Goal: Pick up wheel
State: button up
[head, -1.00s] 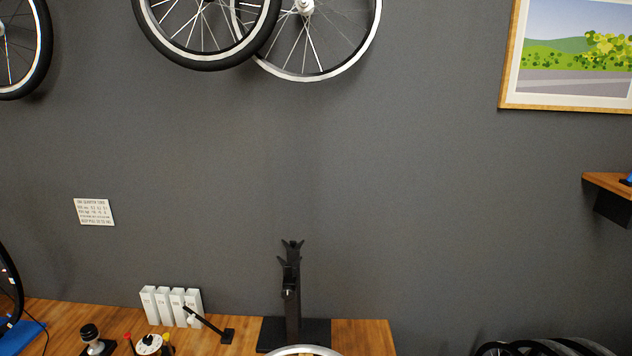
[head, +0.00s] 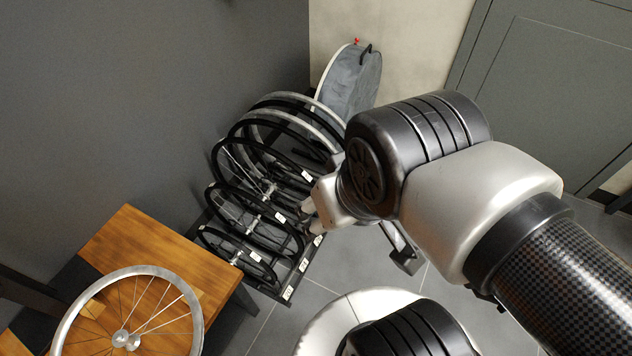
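Several wheels with black tyres and white tags stand in a row in a dark floor rack (head: 268,291). The nearest wheel (head: 262,268) is the smallest and the rear ones are larger. Another wheel (head: 62,325), a bare silver rim with spokes and hub, lies on the wooden table at lower left. I cannot tell which wheel the task means. My arm reaches in from the right, with its wrist beside the rack's right side.
The wooden table (head: 160,235) has its corner left of the rack. A grey round wheel bag (head: 352,82) leans at the wall behind the rack. A grey door (head: 545,85) is at upper right. Some tiled floor (head: 330,280) is clear right of the rack.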

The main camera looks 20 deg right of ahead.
aim_at(307, 176)
jog(key=i+l+u, duration=0.1)
jog(key=i+l, duration=0.3)
jog(key=i, duration=0.15)
jog(key=i+l, duration=0.45)
jog(key=i+u, duration=0.05)
jog(key=i, duration=0.1)
